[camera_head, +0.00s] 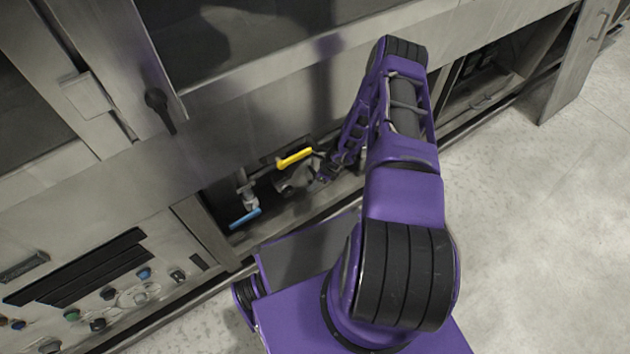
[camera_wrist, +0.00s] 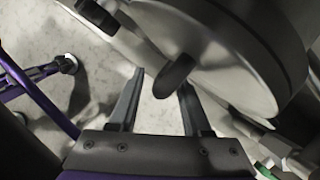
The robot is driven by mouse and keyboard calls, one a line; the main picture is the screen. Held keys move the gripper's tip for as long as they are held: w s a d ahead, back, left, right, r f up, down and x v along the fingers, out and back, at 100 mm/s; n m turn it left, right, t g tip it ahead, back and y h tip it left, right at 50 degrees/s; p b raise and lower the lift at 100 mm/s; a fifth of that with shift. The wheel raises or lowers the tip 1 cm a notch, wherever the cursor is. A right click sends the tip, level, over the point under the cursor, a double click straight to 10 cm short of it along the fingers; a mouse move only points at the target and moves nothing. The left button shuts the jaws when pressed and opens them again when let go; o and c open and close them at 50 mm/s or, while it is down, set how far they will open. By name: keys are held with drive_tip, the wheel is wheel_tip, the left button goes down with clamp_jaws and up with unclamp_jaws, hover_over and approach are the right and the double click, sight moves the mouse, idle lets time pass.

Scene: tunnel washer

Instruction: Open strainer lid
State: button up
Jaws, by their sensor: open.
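The strainer lid (camera_wrist: 225,55) is a large round grey metal disc filling the upper right of the wrist view. A dark rounded handle knob (camera_wrist: 175,75) sticks out from it. My gripper (camera_wrist: 162,82) is open. Its two fingers point at the lid, and the knob appears between the fingertips, nearer the right one; I cannot tell whether they touch. In the head view the grey strainer body (camera_head: 294,181) sits low in the machine's recess, and my gripper (camera_head: 325,174) is just right of it, partly hidden by my arm.
A yellow lever handle (camera_head: 294,158) is just above the strainer. A blue lever valve (camera_head: 245,219) is to its left. The recess's metal frame surrounds them. A control panel (camera_head: 100,290) is at lower left. Open floor (camera_head: 540,240) lies to the right.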

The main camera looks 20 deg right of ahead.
clamp_jaws()
idle(1.3)
